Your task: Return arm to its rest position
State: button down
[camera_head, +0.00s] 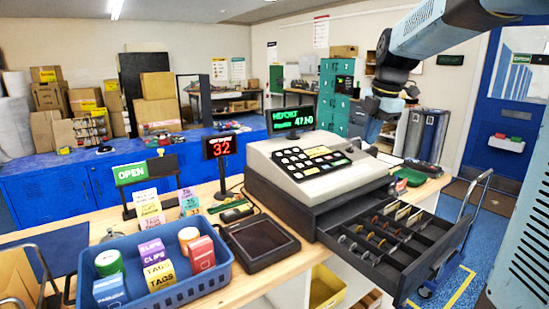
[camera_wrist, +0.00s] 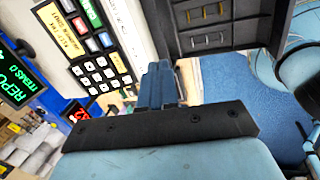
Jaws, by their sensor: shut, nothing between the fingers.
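My arm (camera_head: 440,32) reaches in from the upper right in the head view, bent downward above the counter behind the cash register. My gripper (camera_wrist: 162,82) is shut and empty in the wrist view, its fingers together. In the head view the fingers are hard to make out. The cash register (camera_head: 308,165) stands on the counter, with a green display reading. Its drawer (camera_head: 395,240) is pulled open, with coins and notes in the compartments. In the wrist view the register's keypad (camera_wrist: 97,72) is left of the fingers and the drawer (camera_wrist: 225,35) is upper right.
A blue basket (camera_head: 150,295) with labelled boxes and a black pad (camera_head: 260,242) are on the wooden counter (camera_head: 292,262). A sign stand (camera_head: 221,146) shows 32. A cart handle (camera_head: 478,200) stands right of the drawer. Blue floor is clear beyond it.

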jog(key=s+f+m+t, duration=0.1)
jog(key=s+f+m, duration=0.2)
jog(key=s+m, duration=0.8)
jog(key=s+a+f+m+t+h, duration=0.1)
jog(key=s+f+m, duration=0.3)
jog(key=s+m, duration=0.8)
jog(key=s+t, duration=0.1)
jog(key=s, duration=0.1)
jog(key=shift+s+m, duration=0.3)
